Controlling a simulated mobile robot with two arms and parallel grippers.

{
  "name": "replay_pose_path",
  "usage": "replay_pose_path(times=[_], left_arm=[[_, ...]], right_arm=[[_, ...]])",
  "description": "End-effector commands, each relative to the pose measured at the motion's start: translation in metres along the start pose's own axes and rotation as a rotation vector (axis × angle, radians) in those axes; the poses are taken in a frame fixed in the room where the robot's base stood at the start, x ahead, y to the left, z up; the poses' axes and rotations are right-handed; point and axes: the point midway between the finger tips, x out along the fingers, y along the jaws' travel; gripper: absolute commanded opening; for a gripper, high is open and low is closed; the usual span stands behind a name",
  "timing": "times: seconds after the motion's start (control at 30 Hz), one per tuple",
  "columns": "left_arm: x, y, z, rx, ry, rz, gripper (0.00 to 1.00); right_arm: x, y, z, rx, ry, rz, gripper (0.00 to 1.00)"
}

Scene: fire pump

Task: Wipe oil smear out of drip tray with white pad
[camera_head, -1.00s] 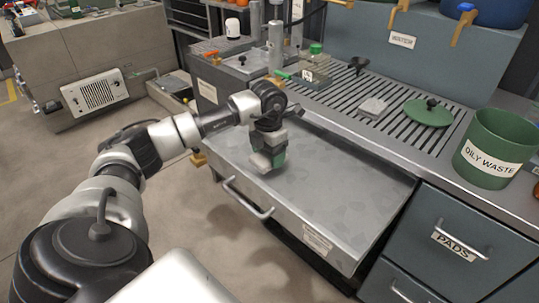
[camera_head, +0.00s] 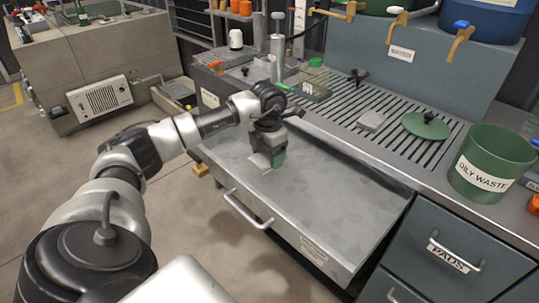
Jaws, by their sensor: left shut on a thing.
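The drip tray (camera_head: 335,215) is a wide, shallow metal drawer pulled out from under the bench, with a bar handle on its front. Its floor shows faint darker grey patches; I cannot tell which of them is the oil smear. My left gripper (camera_head: 269,153) points down over the left part of the tray, shut on a small pale block that looks like the white pad (camera_head: 259,164). A green patch shows beside it. The pad is at or just above the tray floor; contact is hard to tell. My right gripper is not in view.
A slatted grating (camera_head: 385,134) behind the tray bears a pale grey block (camera_head: 371,121) and a green lid (camera_head: 426,126). A green oily waste bin (camera_head: 485,165) stands at right, above the pads drawer (camera_head: 455,255). The tray's right half is clear.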

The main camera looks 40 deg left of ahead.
Motion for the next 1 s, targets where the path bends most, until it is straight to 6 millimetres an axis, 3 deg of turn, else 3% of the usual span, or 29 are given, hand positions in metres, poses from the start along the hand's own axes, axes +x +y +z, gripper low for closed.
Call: replay_pose_path(times=[0.03,0.2,1.0], left_arm=[[-0.010,0.002,-0.001,-0.002,-0.002,0.001,0.50],[-0.021,0.006,-0.003,-0.003,-0.001,0.001,0.50],[-0.021,0.007,-0.003,-0.003,-0.001,0.001,0.50]], right_arm=[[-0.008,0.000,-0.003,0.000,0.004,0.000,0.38],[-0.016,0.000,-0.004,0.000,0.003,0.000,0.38],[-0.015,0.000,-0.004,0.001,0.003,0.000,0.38]])
